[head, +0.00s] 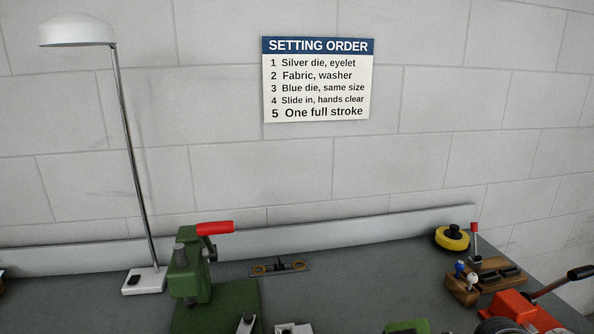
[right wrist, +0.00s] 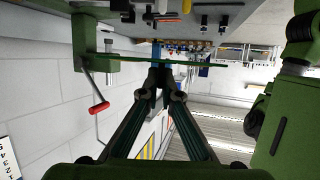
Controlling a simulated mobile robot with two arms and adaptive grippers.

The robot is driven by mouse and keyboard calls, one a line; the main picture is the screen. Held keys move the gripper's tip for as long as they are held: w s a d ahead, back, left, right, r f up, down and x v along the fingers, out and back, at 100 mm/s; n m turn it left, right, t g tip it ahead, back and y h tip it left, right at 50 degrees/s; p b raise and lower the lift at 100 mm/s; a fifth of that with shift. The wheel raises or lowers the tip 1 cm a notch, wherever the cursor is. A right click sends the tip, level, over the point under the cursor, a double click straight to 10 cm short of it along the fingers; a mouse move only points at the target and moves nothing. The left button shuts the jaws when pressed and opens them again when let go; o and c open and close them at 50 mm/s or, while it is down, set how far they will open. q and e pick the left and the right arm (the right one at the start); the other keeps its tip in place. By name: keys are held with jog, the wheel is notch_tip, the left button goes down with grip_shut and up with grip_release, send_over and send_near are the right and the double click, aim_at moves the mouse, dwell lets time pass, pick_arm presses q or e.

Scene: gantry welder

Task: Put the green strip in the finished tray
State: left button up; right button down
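In the right wrist view, which looks upside down, a thin green strip (right wrist: 205,65) runs crosswise at the fingertips of my right gripper (right wrist: 160,72). The fingers are drawn together and appear shut on the strip near its middle. The strip's left end overlaps the green press (right wrist: 84,45) in the picture; I cannot tell whether they touch. The press, with its red handle, also stands on the bench in the head view (head: 190,270). My left gripper is in neither view. I cannot make out the finished tray in either view.
A lamp (head: 134,170) stands left of the press. A dark plate with two brass rings (head: 280,267) lies behind it. A yellow roll (head: 452,238), a wooden tool block (head: 490,278) and a red machine (head: 515,308) occupy the right. The middle of the bench (head: 370,280) is clear.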

jog(key=w+d+f+m+t+h, duration=0.1)
jog(key=d+f+m+t, duration=0.2)
jog(key=d, duration=0.5)
jog(key=w+d+f+m+t+h, duration=0.1)
jog(key=d+f+m+t, duration=0.15)
jog(key=d, duration=0.65)
jog(key=a+r+n+g, duration=0.1)
jog(key=a, duration=0.3)
jog(key=a+r+n+g+y, duration=0.1)
jog(key=a+r+n, duration=0.1)
jog(key=a, duration=0.3)
jog(key=a+r+n+g, duration=0.1)
jog(key=a+g, duration=0.1)
jog(key=a, duration=0.3)
jog(key=shift+s+a+r+n+y, duration=0.1)
jog(key=shift+s+r+n+y, duration=0.15)
jog(key=shift+s+r+y, duration=0.15)
jog(key=a+g, duration=0.1)
jog(key=a, duration=0.1)
jog(key=s+a+r+n+g, duration=0.1)
jog(key=a, duration=0.1)
jog(key=s+a+n+g, duration=0.1)
jog(key=shift+s+a+r, duration=0.25)
jog(key=shift+a+r, duration=0.15)
jog(key=s+a+n+g, duration=0.1)
jog(key=s+a, duration=0.1)
jog(key=s+a+n+g, duration=0.2)
jog(key=shift+a+f, duration=0.1)
jog(key=shift+a, duration=0.1)
jog(key=shift+w, duration=0.1)
